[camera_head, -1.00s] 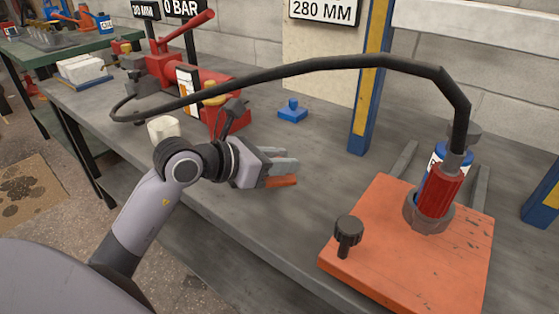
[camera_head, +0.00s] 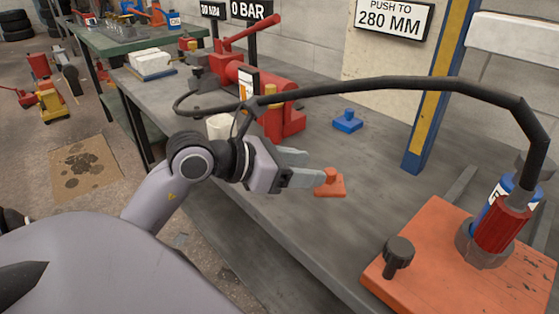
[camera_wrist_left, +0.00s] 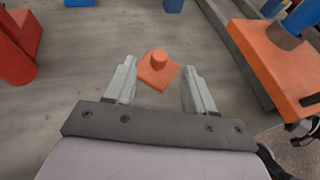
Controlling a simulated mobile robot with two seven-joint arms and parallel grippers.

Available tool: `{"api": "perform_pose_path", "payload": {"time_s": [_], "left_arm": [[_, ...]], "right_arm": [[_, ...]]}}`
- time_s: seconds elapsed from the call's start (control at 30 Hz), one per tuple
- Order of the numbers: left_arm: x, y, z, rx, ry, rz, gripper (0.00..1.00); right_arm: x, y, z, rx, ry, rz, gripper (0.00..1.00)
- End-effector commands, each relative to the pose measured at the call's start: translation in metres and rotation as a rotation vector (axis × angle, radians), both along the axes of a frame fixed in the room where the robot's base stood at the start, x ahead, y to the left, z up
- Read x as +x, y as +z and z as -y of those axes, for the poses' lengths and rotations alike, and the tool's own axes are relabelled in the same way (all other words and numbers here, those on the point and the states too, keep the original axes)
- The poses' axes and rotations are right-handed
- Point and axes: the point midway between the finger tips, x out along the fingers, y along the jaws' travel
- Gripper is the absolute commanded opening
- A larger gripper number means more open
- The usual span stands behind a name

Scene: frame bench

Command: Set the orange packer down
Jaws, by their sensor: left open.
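The orange packer (camera_head: 329,184), a flat square plate with a short round knob, lies flat on the grey bench top. It also shows in the left wrist view (camera_wrist_left: 158,70), knob up, just beyond and between the fingertips. My left gripper (camera_head: 308,170) is open and empty beside the packer, on its left in the head view. In the left wrist view my left gripper (camera_wrist_left: 160,78) has its two fingers wide apart, with clear space on both sides of the packer. My right gripper is not in view.
A similar blue packer (camera_head: 347,122) lies farther back on the bench. A red hand pump (camera_head: 275,90) stands behind my gripper, its black hose (camera_head: 400,84) arching over the bench. An orange plate (camera_head: 450,260) bearing a red cylinder (camera_head: 502,222) is at right. Bare bench surrounds the packer.

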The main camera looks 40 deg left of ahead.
Motion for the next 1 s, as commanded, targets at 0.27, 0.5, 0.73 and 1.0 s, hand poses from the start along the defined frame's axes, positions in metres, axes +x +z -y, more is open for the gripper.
{"api": "perform_pose_path", "payload": {"time_s": [0.27,0.5,0.73,1.0], "left_arm": [[-0.031,0.014,-0.017,0.0,0.001,-0.001,0.54],[-0.042,0.019,-0.022,0.001,0.001,-0.001,0.54],[-0.043,0.02,-0.022,0.0,-0.001,-0.001,0.54],[-0.043,0.02,-0.022,0.0,0.0,0.0,0.54]], "right_arm": [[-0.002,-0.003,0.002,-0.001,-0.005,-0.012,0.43],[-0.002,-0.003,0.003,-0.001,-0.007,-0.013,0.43],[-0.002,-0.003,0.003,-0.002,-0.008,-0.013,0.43],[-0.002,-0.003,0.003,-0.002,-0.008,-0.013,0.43]]}}
